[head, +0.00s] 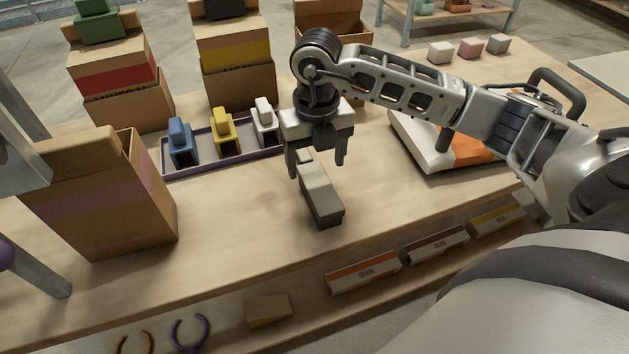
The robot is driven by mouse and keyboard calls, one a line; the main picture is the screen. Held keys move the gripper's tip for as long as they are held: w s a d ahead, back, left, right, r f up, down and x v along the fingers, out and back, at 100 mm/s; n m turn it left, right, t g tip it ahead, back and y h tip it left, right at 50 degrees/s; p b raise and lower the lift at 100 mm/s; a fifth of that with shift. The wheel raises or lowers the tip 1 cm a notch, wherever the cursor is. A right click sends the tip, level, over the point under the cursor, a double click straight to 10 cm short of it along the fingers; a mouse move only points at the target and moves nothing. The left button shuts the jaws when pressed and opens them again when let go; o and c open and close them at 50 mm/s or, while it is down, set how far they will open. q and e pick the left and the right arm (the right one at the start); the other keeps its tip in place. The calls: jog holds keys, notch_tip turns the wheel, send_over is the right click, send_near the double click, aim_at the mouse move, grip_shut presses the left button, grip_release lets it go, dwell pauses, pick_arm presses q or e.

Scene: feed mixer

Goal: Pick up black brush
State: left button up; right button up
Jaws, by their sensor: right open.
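A long block-like brush (321,196) lies on the wooden table below my right gripper. Its top is beige-grey and a dark layer shows along its lower edge; I see no other object that looks like a black brush. My right gripper (317,168) is open and points down, with one finger on each side of the brush's far end. The far end is partly hidden by the gripper, and I cannot tell whether the fingers touch it. My left gripper is not in view.
A purple-edged tray (170,174) holds blue, yellow and white scoop-like items. Cardboard boxes stand behind it, and another box (105,195) stands at left. A white-and-orange device (425,145) sits at right, under my right arm. The table left of the brush is clear.

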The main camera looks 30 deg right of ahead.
aim_at(314, 176)
jog(key=shift+w+f+p, duration=0.2)
jog(key=shift+f+p, duration=0.2)
jog(key=shift+f, duration=2.25)
jog(key=c, duration=1.2)
